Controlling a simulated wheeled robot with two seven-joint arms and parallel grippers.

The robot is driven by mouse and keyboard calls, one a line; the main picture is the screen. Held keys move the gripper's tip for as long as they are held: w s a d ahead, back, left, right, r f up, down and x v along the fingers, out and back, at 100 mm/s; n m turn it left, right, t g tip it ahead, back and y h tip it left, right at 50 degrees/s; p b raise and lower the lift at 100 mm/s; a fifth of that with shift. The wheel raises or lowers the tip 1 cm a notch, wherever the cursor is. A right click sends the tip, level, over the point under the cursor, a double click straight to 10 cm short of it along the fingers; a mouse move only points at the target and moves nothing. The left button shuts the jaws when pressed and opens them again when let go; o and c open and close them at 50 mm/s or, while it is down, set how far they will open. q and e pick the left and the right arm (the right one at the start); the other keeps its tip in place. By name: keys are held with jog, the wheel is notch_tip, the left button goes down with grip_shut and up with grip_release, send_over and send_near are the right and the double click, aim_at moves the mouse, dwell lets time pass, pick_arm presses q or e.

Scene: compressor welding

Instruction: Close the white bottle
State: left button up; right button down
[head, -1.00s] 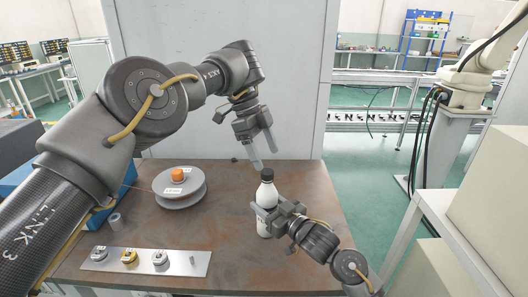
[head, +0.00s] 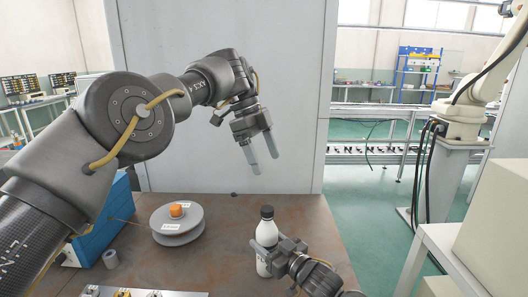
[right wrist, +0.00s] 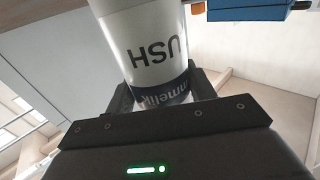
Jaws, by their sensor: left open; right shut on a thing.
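The white bottle (head: 266,234) stands upright near the right side of the brown table, with a black cap (head: 267,211) on its top. I cannot tell how tightly the cap sits. My right gripper (head: 266,248) is shut around the bottle's lower body; the bottle's printed side (right wrist: 150,45) fills the top of the right wrist view, between the gripper's jaws (right wrist: 165,95). My left gripper (head: 265,165) is open and empty, pointing down above the cap, clearly apart from it.
A grey spool (head: 177,226) with an orange top piece stands left on the table (head: 215,262). A metal plate (head: 165,293) with small parts lies at the front. A grey panel (head: 290,100) rises behind.

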dwell(0.3)
jog(key=shift+c, duration=2.2)
grip_release()
jog(key=b+v, duration=0.1)
jog(key=v, duration=0.9)
jog(key=shift+s+d, duration=0.25)
jog(key=shift+s, duration=0.05)
